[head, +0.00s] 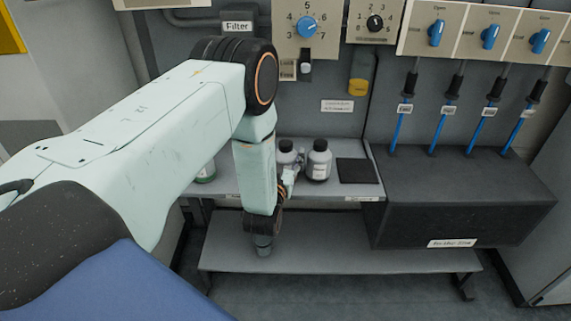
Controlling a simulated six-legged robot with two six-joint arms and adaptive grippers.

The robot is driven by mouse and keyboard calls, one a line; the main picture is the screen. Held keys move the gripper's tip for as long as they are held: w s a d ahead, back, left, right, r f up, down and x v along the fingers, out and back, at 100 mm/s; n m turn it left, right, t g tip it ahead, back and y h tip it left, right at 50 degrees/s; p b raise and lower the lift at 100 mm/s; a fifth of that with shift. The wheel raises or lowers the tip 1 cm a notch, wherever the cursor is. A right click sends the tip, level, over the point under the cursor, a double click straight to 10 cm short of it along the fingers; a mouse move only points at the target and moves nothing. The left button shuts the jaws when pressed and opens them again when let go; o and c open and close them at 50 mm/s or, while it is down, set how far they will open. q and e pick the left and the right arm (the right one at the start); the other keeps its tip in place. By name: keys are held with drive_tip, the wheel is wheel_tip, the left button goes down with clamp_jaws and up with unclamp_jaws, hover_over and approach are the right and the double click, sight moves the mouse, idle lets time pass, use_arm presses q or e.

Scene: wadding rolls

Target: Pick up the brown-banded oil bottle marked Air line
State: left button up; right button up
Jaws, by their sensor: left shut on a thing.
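Two pale grey bottles with dark caps stand side by side on the upper shelf. The right bottle (318,162) shows nearly whole. The left bottle (286,156) is partly hidden by my left arm and gripper. I cannot make out a brown band or the words Air line on either. My left gripper (289,179) is at the left bottle and is shut on it, though its fingers are small and partly hidden. I cannot tell whether that bottle is clear of the shelf. My right gripper is not in view.
A green-banded container (206,172) stands left of my forearm, partly hidden. A dark square pad (357,171) lies right of the bottles on the upper shelf (345,190). A dark box (460,195) stands at the right. The lower shelf (350,245) looks clear.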

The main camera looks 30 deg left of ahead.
use_arm(q)
drive_tip(key=shift+c, duration=1)
